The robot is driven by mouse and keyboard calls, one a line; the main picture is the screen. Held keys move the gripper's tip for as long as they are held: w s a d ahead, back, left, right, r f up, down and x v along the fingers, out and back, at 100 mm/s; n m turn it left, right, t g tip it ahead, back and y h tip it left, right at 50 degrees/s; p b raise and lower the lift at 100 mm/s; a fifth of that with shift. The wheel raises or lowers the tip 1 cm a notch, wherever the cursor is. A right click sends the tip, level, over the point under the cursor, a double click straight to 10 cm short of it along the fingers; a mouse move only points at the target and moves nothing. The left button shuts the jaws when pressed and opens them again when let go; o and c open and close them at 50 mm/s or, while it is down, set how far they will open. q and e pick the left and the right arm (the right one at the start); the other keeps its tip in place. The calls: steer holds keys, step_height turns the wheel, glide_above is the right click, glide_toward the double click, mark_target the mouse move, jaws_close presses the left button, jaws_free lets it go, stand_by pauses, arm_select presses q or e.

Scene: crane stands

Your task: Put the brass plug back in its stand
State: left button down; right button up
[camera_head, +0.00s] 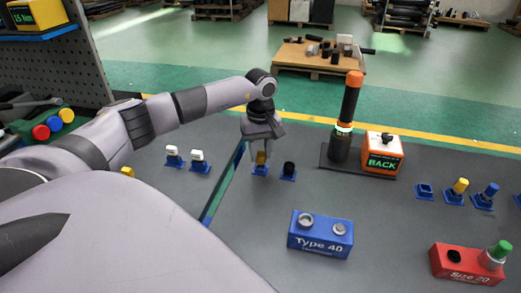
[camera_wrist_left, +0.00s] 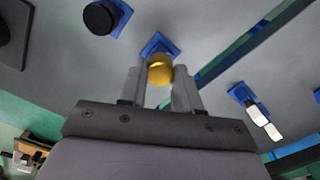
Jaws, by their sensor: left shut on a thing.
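My left gripper (camera_head: 262,150) is shut on a brass plug (camera_head: 261,158), pointing down. A blue stand (camera_head: 260,171) lies directly under the plug. In the left wrist view, the round golden plug (camera_wrist_left: 160,69) sits between the two fingers (camera_wrist_left: 160,85), with the blue stand (camera_wrist_left: 153,46) just beyond it. The fingers and plug hide part of the stand, so I cannot tell whether the plug is seated or just above it. My right gripper is not in view.
A black plug (camera_head: 289,168) in a blue stand is close on the right. White pieces (camera_head: 173,150) stand to the left. An orange-topped lamp post (camera_head: 350,105), BACK box (camera_head: 383,156), Type 40 block (camera_head: 320,238) and red block (camera_head: 466,263) are further right.

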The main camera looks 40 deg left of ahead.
mark_target(261, 154)
arm_select(q)
steer(key=shift+f, duration=0.15)
steer(key=shift+f+b, duration=0.7)
steer(key=shift+f, duration=0.15)
steer(key=c, duration=0.7)
jaws_free()
steer(key=shift+r, duration=0.1)
steer(key=shift+r+p, duration=1.95)
steer(key=shift+r, duration=0.6)
